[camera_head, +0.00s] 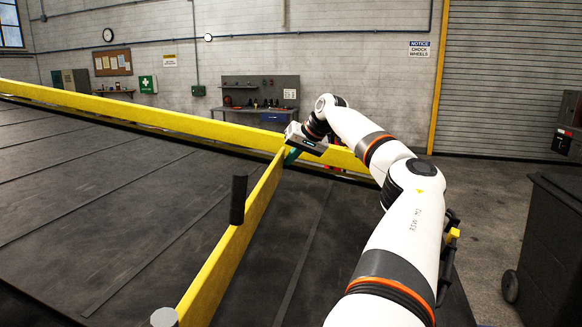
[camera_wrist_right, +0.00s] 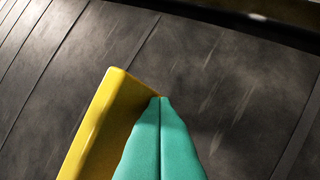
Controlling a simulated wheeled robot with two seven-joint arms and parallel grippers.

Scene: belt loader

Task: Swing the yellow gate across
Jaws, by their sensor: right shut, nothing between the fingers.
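The yellow gate (camera_head: 235,240) is a long upright board lying across the dark belt (camera_head: 110,190). It runs from the bottom of the head view up to near the far yellow rail. A black upright handle (camera_head: 238,200) stands at its left side. My right gripper (camera_head: 291,156) is at the gate's far end, on its right side, with its teal fingers pointing down. In the right wrist view the fingers (camera_wrist_right: 161,100) are shut and empty, close beside the gate's end (camera_wrist_right: 110,100). I cannot tell whether they touch it. My left gripper is not in view.
A yellow rail (camera_head: 150,115) runs along the belt's far edge, behind my right gripper. A grey round post top (camera_head: 164,317) shows at the gate's near end. A dark wheeled bin (camera_head: 550,240) stands on the floor at right. The belt left of the gate is clear.

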